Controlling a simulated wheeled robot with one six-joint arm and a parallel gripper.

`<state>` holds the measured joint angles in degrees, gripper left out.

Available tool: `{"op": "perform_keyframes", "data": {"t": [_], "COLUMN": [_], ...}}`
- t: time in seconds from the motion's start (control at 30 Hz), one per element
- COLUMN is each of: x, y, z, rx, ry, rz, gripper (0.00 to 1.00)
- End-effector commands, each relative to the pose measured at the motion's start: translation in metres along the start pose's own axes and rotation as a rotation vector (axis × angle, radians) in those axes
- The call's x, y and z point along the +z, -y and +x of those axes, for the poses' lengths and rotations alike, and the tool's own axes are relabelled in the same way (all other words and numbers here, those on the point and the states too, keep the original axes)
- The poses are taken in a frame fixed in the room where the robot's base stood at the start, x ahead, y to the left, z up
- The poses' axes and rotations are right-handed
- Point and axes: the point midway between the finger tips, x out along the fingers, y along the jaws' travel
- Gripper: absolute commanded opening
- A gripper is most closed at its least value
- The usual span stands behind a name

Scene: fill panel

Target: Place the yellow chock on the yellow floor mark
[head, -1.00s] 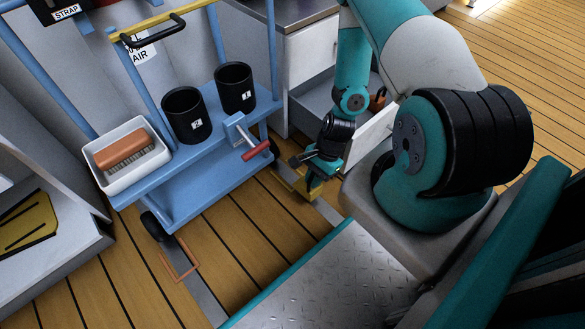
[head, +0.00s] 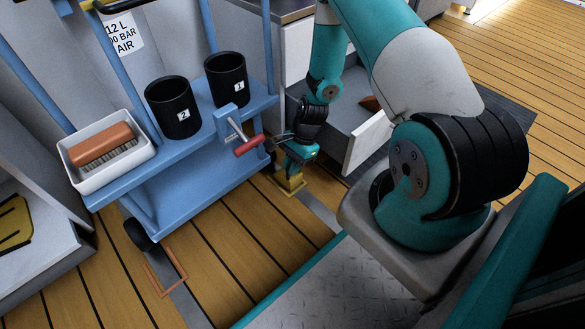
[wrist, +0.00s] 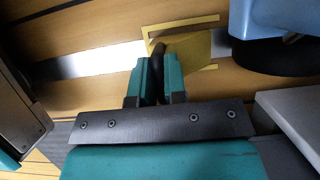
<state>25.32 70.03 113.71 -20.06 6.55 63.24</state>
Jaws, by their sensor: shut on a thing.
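My gripper (head: 300,152) points down beside the trolley's right end and is shut on the yellow chock (head: 290,182). In the wrist view my gripper's teal fingers (wrist: 160,75) close on a dark upright part at the chock's near side, and the yellow chock (wrist: 194,47) extends beyond them. The yellow floor mark (wrist: 182,25) shows there as thin yellow lines around the chock. The chock appears between these lines, over a grey floor strip. Whether it touches the floor cannot be told. In the head view the mark is mostly hidden by chock and gripper.
A blue trolley (head: 175,184) with black cups, a white tray (head: 118,170) and a red-handled lever (head: 249,146) stands just left of my gripper. A trolley wheel (wrist: 275,58) is close to the mark. An open drawer (head: 366,142) is at right. An orange floor mark (head: 167,281) lies left.

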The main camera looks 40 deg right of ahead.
Motion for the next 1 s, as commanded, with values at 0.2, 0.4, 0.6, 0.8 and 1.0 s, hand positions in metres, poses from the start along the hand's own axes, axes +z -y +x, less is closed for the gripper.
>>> {"op": "perform_keyframes", "data": {"t": [0.2,0.4,0.6,0.8,1.0], "x": [0.0,0.0,0.0,0.003,0.004], "y": [0.0,0.0,0.0,0.001,0.0], "z": [0.001,0.0,-0.001,-0.028,-0.073], "rx": [0.0,0.0,0.0,-0.002,-0.002], "ry": [0.0,0.0,0.0,-0.001,-0.001], "rz": [-0.001,-0.001,-0.001,-0.001,0.001], "gripper": [0.0,0.38,0.38,0.38,0.38]}}
